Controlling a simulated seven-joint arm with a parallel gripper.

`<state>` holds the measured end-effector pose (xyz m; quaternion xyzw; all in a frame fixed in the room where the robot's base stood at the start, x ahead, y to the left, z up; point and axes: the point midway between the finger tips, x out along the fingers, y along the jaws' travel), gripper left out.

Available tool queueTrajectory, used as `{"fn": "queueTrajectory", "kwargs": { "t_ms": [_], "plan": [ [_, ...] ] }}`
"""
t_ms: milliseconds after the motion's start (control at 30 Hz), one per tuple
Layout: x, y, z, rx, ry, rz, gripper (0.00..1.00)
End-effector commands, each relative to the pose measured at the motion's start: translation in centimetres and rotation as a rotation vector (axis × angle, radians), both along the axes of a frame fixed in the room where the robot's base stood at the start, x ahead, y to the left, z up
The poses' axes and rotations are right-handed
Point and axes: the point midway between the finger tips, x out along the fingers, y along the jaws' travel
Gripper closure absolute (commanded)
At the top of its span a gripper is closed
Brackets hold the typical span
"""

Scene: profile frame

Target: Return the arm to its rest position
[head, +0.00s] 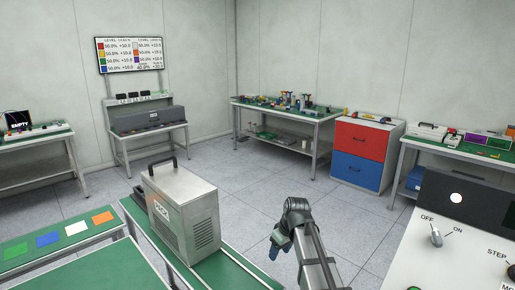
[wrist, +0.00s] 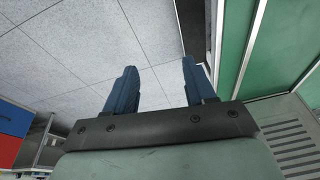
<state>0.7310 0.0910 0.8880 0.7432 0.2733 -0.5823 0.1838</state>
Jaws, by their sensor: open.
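My gripper (head: 275,244) is in the lower middle of the head view, at the end of my dark grey arm. In the head view its blue fingers point down, to the right of the silver metal box and over open floor. In the wrist view my gripper (wrist: 159,82) shows two blue fingers set apart with nothing between them. Grey floor tiles lie beyond the fingertips.
The silver box (head: 186,213) with a black handle stands on a green-topped bench (head: 240,270) close left of my gripper. A white control panel (head: 440,262) with switches is at the right. A red and blue cabinet (head: 360,155) and tables stand farther back. Floor between is clear.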

Motion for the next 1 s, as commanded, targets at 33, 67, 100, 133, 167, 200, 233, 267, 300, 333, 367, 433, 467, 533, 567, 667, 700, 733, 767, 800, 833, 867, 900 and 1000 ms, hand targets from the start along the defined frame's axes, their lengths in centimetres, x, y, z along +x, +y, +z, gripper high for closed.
{"fn": "queueTrajectory", "kwargs": {
  "t_ms": [33, 67, 100, 133, 167, 200, 233, 267, 300, 333, 367, 433, 467, 533, 567, 667, 700, 733, 767, 800, 833, 867, 900, 1000],
  "plan": [
    [-0.1, -2.1, -1.1, 0.000, 0.000, -0.017, 0.45],
    [-0.2, -3.1, -1.9, -0.001, 0.002, -0.022, 0.45],
    [-0.4, -4.4, -3.0, -0.001, 0.006, -0.034, 0.45],
    [-0.6, -5.1, -3.9, -0.002, 0.011, -0.043, 0.45],
    [-0.8, -5.6, -4.7, -0.002, 0.016, -0.051, 0.45],
    [-1.2, -6.2, -5.9, -0.004, 0.028, -0.061, 0.45],
    [-1.5, -6.5, -6.7, -0.004, 0.037, -0.069, 0.45],
    [-1.8, -6.8, -7.6, -0.005, 0.045, -0.077, 0.45],
    [-2.3, -7.1, -8.8, -0.007, 0.058, -0.088, 0.45],
    [-2.7, -7.3, -9.7, -0.008, 0.069, -0.097, 0.45],
    [-3.1, -7.4, -10.6, -0.009, 0.081, -0.107, 0.45],
    [-4.3, -7.7, -12.8, -0.014, 0.112, -0.128, 0.45],
    [-4.8, -7.7, -13.7, -0.016, 0.126, -0.138, 0.45],
    [-6.1, -7.8, -16.0, -0.022, 0.158, -0.162, 0.45],
    [-6.7, -7.8, -16.9, -0.025, 0.170, -0.172, 0.45],
    [-8.7, -7.8, -20.0, -0.033, 0.218, -0.206, 0.45],
    [-9.6, -7.9, -21.1, -0.038, 0.236, -0.219, 0.45],
    [-10.2, -7.9, -22.0, -0.042, 0.251, -0.229, 0.45],
    [-10.9, -7.9, -22.8, -0.045, 0.264, -0.239, 0.45],
    [-11.8, -7.9, -23.9, -0.051, 0.282, -0.251, 0.45],
    [-12.5, -7.9, -24.8, -0.055, 0.296, -0.262, 0.45],
    [-13.2, -8.0, -25.6, -0.060, 0.309, -0.271, 0.45],
    [-14.2, -8.0, -26.6, -0.064, 0.327, -0.283, 0.45],
    [-16.7, -8.0, -29.1, -0.079, 0.372, -0.315, 0.45]
  ]
}}
